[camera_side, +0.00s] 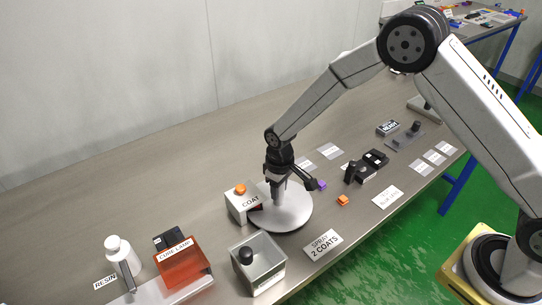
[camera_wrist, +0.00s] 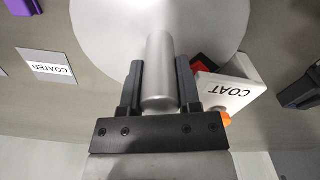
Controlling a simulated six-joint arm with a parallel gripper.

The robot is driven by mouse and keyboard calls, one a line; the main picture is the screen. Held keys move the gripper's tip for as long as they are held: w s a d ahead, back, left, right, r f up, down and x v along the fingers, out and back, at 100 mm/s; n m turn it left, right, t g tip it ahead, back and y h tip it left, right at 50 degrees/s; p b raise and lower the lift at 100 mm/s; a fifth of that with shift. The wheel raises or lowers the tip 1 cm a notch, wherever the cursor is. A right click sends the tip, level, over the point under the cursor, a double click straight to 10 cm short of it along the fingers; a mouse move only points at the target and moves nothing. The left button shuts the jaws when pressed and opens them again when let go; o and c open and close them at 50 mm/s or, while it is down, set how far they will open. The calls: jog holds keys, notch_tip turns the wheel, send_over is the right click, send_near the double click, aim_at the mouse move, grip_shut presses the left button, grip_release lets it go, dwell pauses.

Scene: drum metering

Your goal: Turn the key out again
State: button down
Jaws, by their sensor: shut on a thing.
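My gripper (camera_side: 277,181) points down and is shut on a grey cylindrical post (camera_wrist: 160,72), with one finger on each side of it. The post stands on a round pale disc (camera_side: 292,216), which also fills the top of the wrist view (camera_wrist: 105,30). A white box marked COAT (camera_side: 250,203) stands beside the disc, with an orange knob (camera_side: 240,189) on top. A dark and red part (camera_wrist: 203,64) shows between this box and the disc in the wrist view. I cannot make out a separate key.
A clear box with a black knob (camera_side: 246,257), an orange CURE LAMP block (camera_side: 184,262) and a white bottle (camera_side: 121,254) stand at front left. A purple piece (camera_side: 321,185), an orange cube (camera_side: 343,200) and black devices (camera_side: 366,168) lie to the right.

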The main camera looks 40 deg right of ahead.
jog(key=shift+n, duration=11.7)
jog(key=shift+c, duration=1.5)
grip_release()
jog(key=shift+r, duration=0.1)
